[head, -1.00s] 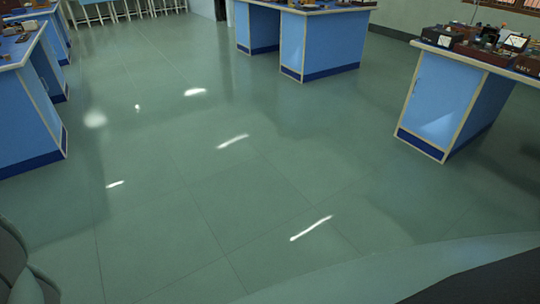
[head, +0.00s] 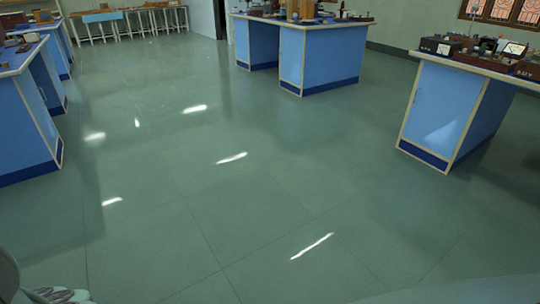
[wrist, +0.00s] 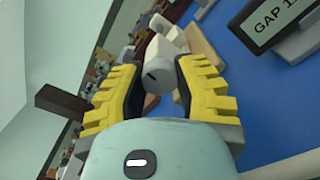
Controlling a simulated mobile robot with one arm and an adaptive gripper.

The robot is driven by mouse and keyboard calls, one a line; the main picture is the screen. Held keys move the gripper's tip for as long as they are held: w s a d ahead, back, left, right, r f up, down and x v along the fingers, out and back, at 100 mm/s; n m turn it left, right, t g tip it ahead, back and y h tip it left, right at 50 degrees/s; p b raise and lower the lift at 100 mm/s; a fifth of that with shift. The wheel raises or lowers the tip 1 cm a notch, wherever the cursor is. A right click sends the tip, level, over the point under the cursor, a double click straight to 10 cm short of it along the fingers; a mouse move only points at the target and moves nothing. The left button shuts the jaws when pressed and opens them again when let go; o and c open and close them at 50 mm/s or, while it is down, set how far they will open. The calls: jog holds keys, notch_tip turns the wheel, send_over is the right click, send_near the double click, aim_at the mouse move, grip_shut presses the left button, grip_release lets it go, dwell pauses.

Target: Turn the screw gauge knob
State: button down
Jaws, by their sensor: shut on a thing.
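The screw gauge knob (wrist: 157,78) is a pale grey-white cylinder with a short dark mark on its end face. It shows in the wrist view, above the middle. My gripper (wrist: 160,82) has yellow ribbed fingers with dark inner pads, one on each side of the knob, and is shut on it. A lighter cylindrical part (wrist: 177,38) continues behind the knob. The rest of the gauge is hard to make out. A dark display (wrist: 283,24) with the text "GAP 1" stands at the upper right, its text cut off by the frame. The head view does not show the gauge or gripper.
In the wrist view, a blue surface (wrist: 262,95) lies to the right, with small blurred items behind the gripper. In the head view, blue benches with instruments stand at left (head: 28,115), back centre (head: 335,60) and right (head: 440,105). The green floor (head: 215,190) between them is clear.

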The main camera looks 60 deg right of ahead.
jog(key=shift+f+n+b, duration=0.1)
jog(key=shift+n+b, duration=0.55)
jog(key=shift+n, duration=0.45)
jog(key=c, duration=0.6)
grip_release()
jog(key=shift+d, duration=0.55)
jog(key=v, duration=1.1)
jog(key=shift+s, duration=0.15)
jog(key=shift+a, duration=0.1)
